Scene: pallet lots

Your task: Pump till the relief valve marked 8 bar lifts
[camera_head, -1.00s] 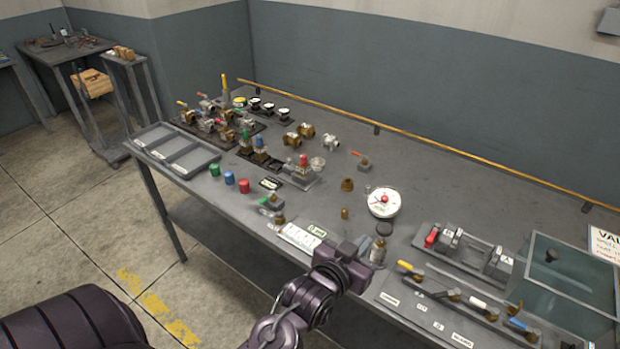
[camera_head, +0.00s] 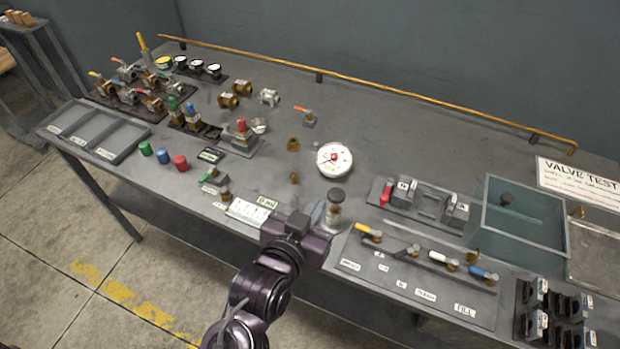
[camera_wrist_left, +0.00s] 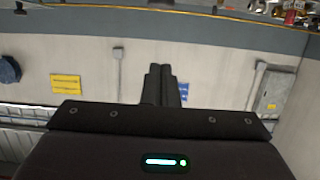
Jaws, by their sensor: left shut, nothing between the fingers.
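My left gripper (camera_head: 312,222) is shut and empty, low over the bench's front edge. It also shows in the left wrist view (camera_wrist_left: 164,85), its fingers together with the wall beyond. A dark-knobbed upright fitting (camera_head: 334,208) stands just beyond it; whether they touch I cannot tell. A round white gauge (camera_head: 334,160) lies behind that fitting. A red-topped valve (camera_head: 241,130) stands on a grey block. A green-topped valve (camera_head: 173,108) and a blue-topped one (camera_head: 191,113) stand in a dark rack. No 8 bar marking is readable, and I cannot pick out the pump. My right gripper is out of view.
A grey tray (camera_head: 122,152) and green, blue and red caps (camera_head: 162,157) lie at front left. A lever-valve panel (camera_head: 350,262), a red-handled fixture (camera_head: 388,194) and a glass-sided tank (camera_head: 520,225) stand right. Bare bench lies behind the gauge.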

